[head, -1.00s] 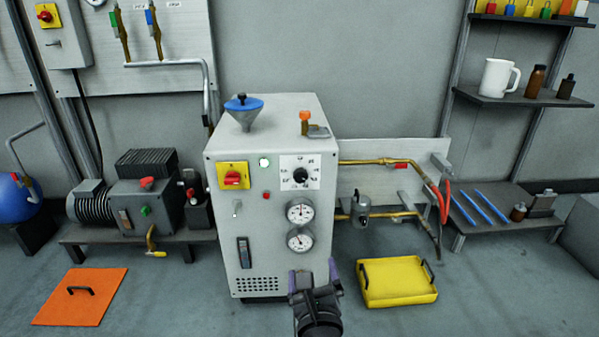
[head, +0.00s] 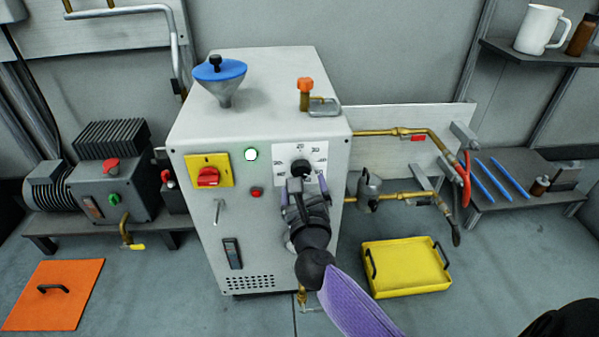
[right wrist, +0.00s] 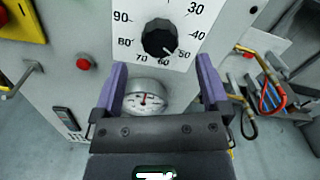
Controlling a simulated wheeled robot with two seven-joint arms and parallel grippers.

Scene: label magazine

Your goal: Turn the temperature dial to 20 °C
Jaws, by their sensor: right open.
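The temperature dial is a black round knob (head: 300,167) on a white scale plate (head: 314,153), at the upper right of the grey cabinet's front. In the right wrist view the knob (right wrist: 158,37) has a white mark pointing to the lower right, near 50. Numbers from 30 round to 90 show there; 20 shows at the top of the plate in the head view. My right gripper (head: 304,182) is open and empty, just in front of and below the knob. In the right wrist view its purple fingers (right wrist: 161,72) are spread wide, apart from the knob.
A pressure gauge (right wrist: 147,97) lies below the dial. A red button (head: 256,192), a white lamp (head: 251,154) and a yellow-backed red switch (head: 208,176) are left of it. A blue-lidded funnel (head: 220,80) and an orange-capped valve (head: 305,90) stand on the cabinet (head: 270,75).

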